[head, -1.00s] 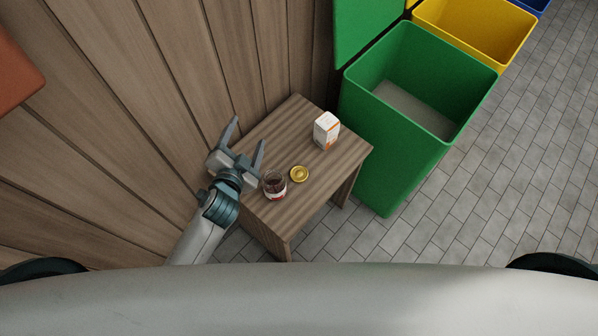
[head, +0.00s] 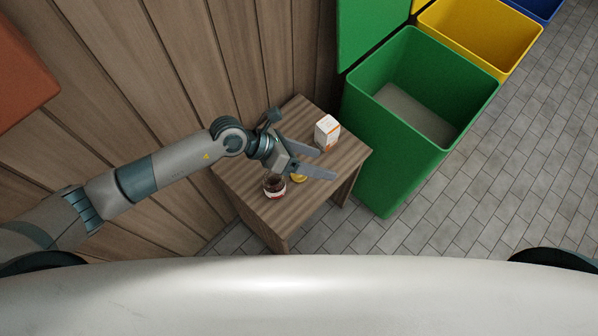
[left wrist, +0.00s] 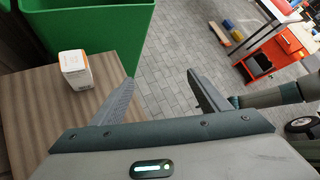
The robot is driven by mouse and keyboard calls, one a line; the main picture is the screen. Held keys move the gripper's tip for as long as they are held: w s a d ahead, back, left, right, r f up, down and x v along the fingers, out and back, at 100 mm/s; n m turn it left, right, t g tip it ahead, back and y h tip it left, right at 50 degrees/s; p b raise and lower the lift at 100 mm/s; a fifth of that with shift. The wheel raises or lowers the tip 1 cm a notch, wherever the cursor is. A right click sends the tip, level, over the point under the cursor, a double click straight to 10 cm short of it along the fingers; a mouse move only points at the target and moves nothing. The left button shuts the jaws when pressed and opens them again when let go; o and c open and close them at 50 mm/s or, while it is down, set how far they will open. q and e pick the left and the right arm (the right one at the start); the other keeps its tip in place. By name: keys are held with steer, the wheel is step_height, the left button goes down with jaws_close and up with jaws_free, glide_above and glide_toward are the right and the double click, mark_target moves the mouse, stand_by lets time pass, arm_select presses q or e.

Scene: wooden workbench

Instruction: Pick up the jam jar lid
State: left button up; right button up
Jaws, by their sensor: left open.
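The jam jar lid (head: 299,178) is gold and lies on the wooden workbench (head: 236,182), mostly hidden under my left gripper in the head view. The jam jar (head: 274,188), dark with a red and white label, stands open just left of the lid. My left gripper (head: 328,163) is open and empty above the bench, its fingers pointing right. In the left wrist view the open fingers (left wrist: 160,86) have floor tiles behind them, and neither lid nor jar shows. My right gripper is not in view.
A white and orange carton (head: 327,132) stands on the bench behind the gripper; the left wrist view shows it too (left wrist: 75,68). An open green bin (head: 385,150) stands close to the bench's right side. A plank wall borders its left.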

arm_select(q)
steer(key=w+a+f+m+y, duration=0.1)
steer(key=w+a+f+y, duration=0.1)
steer(key=a, duration=0.4)
steer(key=w+a+f+m+y, duration=0.2)
steer(key=a+f+y, duration=0.1)
steer(key=a, duration=0.3)
steer(key=shift+w+a+f+t+y+p, duration=0.15)
steer(key=shift+f+t+y+p, duration=0.2)
steer(key=shift+y, duration=0.35)
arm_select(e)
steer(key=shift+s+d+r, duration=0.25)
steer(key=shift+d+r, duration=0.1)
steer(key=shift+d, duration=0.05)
arm_select(q)
steer(key=b, duration=0.8)
glide_above(295, 175)
steer(key=s+a, duration=0.1)
steer(key=a, duration=0.1)
step_height(295, 175, down, 11)
steer(key=shift+f, duration=0.1)
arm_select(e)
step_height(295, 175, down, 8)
arm_select(q)
steer(key=shift+a, duration=0.1)
